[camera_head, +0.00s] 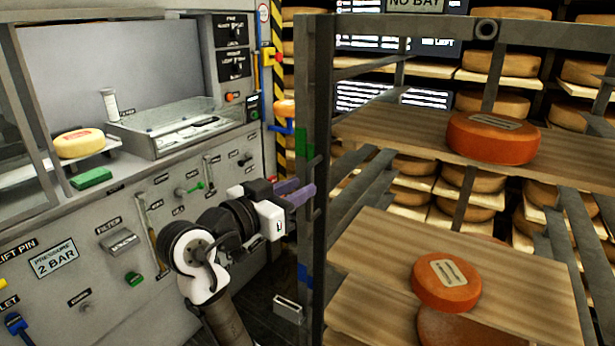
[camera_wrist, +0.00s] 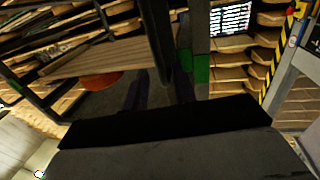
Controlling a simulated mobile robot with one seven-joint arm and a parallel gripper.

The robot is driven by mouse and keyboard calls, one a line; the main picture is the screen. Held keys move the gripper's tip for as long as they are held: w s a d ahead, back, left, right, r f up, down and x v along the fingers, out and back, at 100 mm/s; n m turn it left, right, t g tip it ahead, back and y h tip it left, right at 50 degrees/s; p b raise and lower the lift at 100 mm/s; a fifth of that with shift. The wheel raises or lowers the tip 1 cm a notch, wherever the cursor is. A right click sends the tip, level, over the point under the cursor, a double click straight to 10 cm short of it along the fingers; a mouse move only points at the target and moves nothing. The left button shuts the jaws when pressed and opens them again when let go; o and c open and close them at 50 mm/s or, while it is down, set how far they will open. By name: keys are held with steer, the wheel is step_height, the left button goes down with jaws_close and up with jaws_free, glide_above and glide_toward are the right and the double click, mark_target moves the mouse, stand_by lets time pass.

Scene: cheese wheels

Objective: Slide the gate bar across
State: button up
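My gripper (camera_head: 303,190) reaches right toward the dark upright post (camera_head: 320,110) at the left front of the cheese rack. Its two purple fingers stand apart. In the wrist view the fingers of my gripper (camera_wrist: 160,88) show dark and spread, with a dark post (camera_wrist: 157,35) running down between them in the picture. I cannot tell whether they touch it. A green patch (camera_head: 305,147) and a blue patch (camera_head: 304,276) mark the frame by the post. The green patch also shows in the wrist view (camera_wrist: 201,68). I cannot single out the gate bar with certainty.
Orange cheese wheels (camera_head: 493,138) lie on wooden boards (camera_head: 390,130) in the rack at right. A grey control panel (camera_head: 100,225) with knobs and levers stands at left. A yellow-black striped post (camera_head: 277,40) stands behind. Dark floor shows between panel and rack.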

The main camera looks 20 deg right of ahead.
mark_target(306, 184)
steer(key=shift+p+x, duration=0.3)
steer(key=shift+x, duration=1.55)
jaws_close()
